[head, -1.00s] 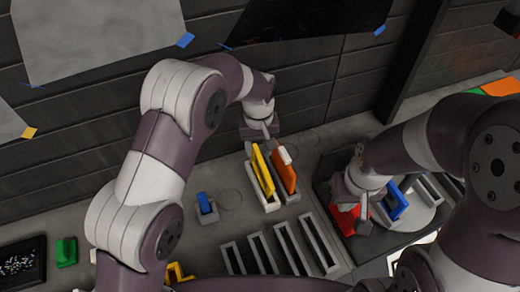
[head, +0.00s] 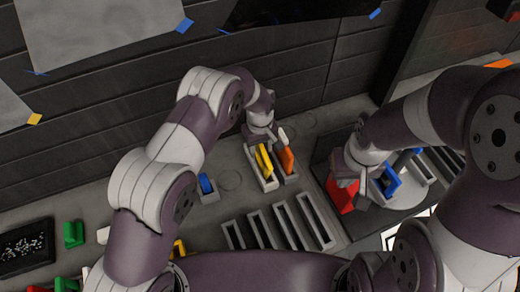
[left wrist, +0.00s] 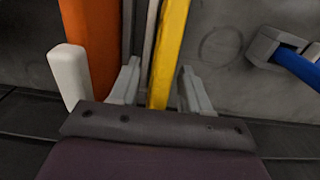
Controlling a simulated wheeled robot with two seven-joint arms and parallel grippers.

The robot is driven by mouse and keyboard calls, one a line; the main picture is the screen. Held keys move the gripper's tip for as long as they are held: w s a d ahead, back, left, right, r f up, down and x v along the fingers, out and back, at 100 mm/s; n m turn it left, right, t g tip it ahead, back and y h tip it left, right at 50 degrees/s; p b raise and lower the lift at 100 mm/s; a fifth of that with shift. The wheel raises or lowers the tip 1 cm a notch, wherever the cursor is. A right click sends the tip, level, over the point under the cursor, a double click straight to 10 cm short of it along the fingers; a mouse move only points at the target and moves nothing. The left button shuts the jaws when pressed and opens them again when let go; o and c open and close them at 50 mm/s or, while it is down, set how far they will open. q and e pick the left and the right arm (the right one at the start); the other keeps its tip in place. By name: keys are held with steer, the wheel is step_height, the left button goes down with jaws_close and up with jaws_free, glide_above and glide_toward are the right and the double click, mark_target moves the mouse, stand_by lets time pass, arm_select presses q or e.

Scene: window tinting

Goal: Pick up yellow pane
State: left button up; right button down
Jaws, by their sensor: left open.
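The yellow pane (head: 263,162) stands upright in a white slotted holder (head: 270,185) at the back of the counter. My left gripper (head: 262,143) is at its far end. In the left wrist view the yellow pane (left wrist: 169,52) lies between the two spread fingers of my left gripper (left wrist: 158,72), with gaps visible on both sides. An orange pane (head: 287,160) stands in the holder beside it and also shows in the left wrist view (left wrist: 90,45). My right gripper (head: 362,188) is by a red block and a blue pane; its fingertips are partly hidden.
A blue pane (head: 206,184) in a small holder stands left of the yellow one. Several empty slotted racks (head: 262,230) lie in front. The red block (head: 341,195) and a round turntable (head: 405,192) are at the right. A dark wall rises behind.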

arm_select(q)
steer(key=shift+w+f, duration=0.1)
steer(key=shift+w, duration=0.05)
steer(key=shift+c, duration=0.6)
jaws_close()
